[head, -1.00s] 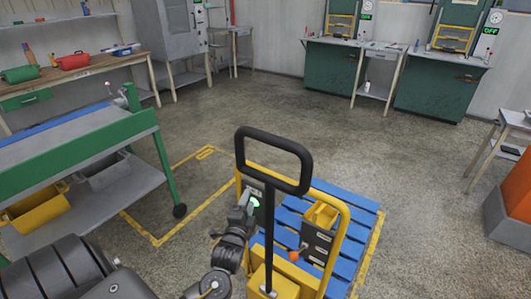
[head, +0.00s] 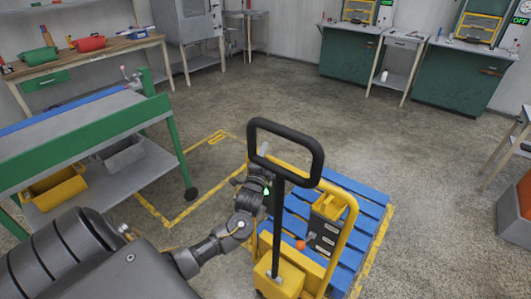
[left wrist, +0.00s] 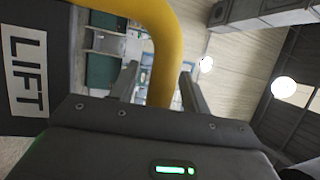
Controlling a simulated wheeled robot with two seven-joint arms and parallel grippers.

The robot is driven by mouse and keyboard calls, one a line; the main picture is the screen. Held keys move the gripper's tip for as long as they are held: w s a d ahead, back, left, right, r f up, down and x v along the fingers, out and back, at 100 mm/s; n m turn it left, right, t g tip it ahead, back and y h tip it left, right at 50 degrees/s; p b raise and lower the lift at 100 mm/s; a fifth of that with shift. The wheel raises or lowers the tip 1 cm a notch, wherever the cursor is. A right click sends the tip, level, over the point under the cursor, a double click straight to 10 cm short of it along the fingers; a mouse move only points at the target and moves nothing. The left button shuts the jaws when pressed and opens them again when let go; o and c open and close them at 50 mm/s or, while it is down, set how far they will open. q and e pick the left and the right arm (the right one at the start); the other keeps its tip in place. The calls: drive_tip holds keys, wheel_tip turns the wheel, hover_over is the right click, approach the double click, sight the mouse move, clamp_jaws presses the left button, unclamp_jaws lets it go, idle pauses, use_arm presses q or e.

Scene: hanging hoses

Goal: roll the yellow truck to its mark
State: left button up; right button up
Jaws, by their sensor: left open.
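The yellow truck (head: 283,275) stands at the lower middle of the head view, with a black loop handle (head: 318,165) and a bent yellow tube frame. A blue slatted pallet (head: 372,203) is at its far side. My left gripper (head: 262,168) is at the left part of the yellow frame, just left of the handle's post. In the left wrist view the yellow tube (left wrist: 165,50) runs between the two open fingers. I cannot tell whether they touch it. A yellow floor outline (head: 190,208) lies left of the truck. My right gripper is out of view.
A green-framed bench (head: 100,148) with a yellow bin (head: 55,188) and a grey bin below stands left, its near leg by the floor outline. Green cabinets (head: 460,82) line the back wall. An orange and grey block stands far right. The middle floor is clear.

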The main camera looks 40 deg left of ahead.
use_arm(q)
drive_tip(key=shift+w+a+r, duration=0.1)
drive_tip(key=shift+w+a, duration=0.1)
drive_tip(key=shift+w, duration=0.2)
clamp_jaws()
drive_tip(key=shift+w, duration=1.2)
drive_tip(key=shift+c, duration=2)
unclamp_jaws()
drive_tip(key=o, duration=0.4)
drive_tip(key=shift+s, duration=0.3)
